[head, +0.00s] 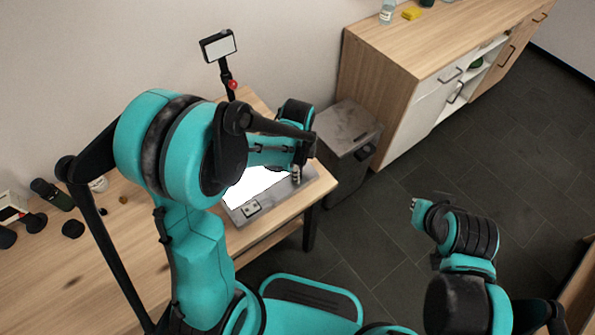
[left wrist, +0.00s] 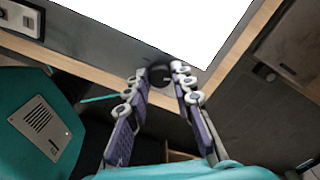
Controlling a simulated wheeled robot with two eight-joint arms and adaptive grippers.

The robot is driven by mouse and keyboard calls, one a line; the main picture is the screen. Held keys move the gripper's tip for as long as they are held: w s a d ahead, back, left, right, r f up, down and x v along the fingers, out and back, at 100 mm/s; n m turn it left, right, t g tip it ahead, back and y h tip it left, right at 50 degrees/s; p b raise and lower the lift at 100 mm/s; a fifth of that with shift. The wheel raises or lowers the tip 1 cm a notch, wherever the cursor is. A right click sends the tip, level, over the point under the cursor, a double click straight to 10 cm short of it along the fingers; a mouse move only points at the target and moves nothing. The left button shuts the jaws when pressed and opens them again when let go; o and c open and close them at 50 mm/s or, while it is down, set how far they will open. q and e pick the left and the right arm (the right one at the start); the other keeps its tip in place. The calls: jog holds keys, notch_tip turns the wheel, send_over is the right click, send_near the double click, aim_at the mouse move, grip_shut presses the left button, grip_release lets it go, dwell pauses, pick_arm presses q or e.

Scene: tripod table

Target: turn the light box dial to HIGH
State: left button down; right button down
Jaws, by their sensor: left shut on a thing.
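The light box (head: 240,215) lies on the wooden table, with a bright white panel and a grey frame. Its dark round dial (left wrist: 160,76) shows in the left wrist view at the frame's edge, between my fingertips. My left gripper (head: 297,178) reaches down to the right part of the light box. In the left wrist view its two fingers (left wrist: 158,84) are shut on the dial from both sides. The dial's setting marks cannot be read. The gripper hides the dial in the head view. My right gripper (head: 415,204) is at the right over the floor, far from the box; its jaws are too small to judge.
A small panel with switches (head: 252,209) sits on the box's front frame. A stand with a phone-like screen (head: 218,45) rises behind. A grey bin (head: 345,140) stands right of the table (head: 110,250), beside a wooden cabinet (head: 400,60). Dark small items lie at the table's left.

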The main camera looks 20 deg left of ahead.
pick_arm(q)
jog(key=shift+m, duration=0.6)
jog(key=c, duration=1.3)
grip_release()
jog(key=shift+r, duration=0.15)
notch_tip(320, 180, up, 12)
